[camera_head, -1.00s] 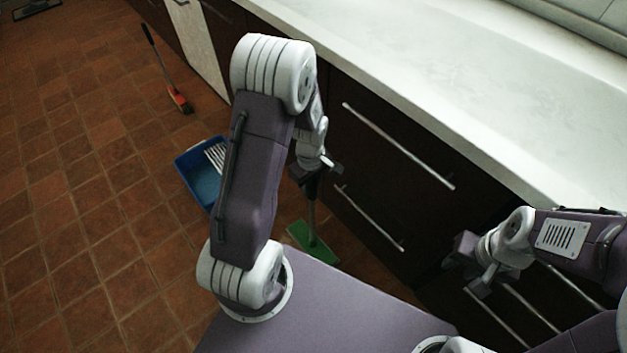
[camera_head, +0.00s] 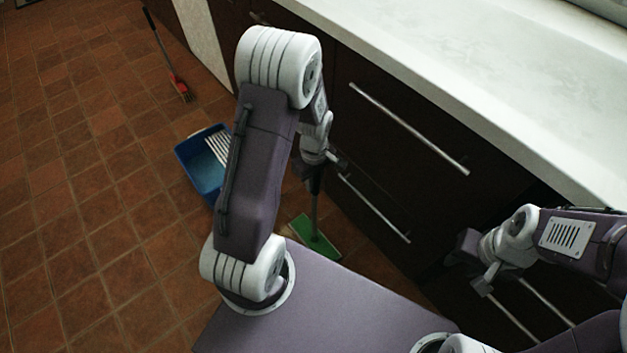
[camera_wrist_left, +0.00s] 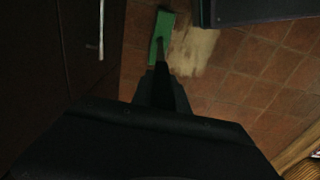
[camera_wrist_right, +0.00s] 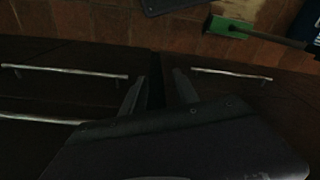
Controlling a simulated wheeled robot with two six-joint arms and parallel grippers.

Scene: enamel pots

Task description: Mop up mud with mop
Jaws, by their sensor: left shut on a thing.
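The mop has a flat green head (camera_head: 315,236) resting on the floor by the dark cabinets and a thin upright handle. My left gripper (camera_head: 318,168) is shut on the handle. The green head also shows in the left wrist view (camera_wrist_left: 161,38), beside a pale tan mud patch (camera_wrist_left: 194,50) on the tiles. The head seems to touch the patch's left edge. In the right wrist view, the patch (camera_wrist_right: 238,8) lies beyond the mop head (camera_wrist_right: 230,26). My right gripper (camera_wrist_right: 160,85) is open and empty, in front of the cabinet drawers.
A blue bucket (camera_head: 197,178) with a white ribbed insert stands on the floor left of the mop, partly behind my left arm. A broom with a red head (camera_head: 180,89) stands further back. Dark cabinets with a pale counter (camera_head: 470,75) line the right. The tiled floor at left is clear.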

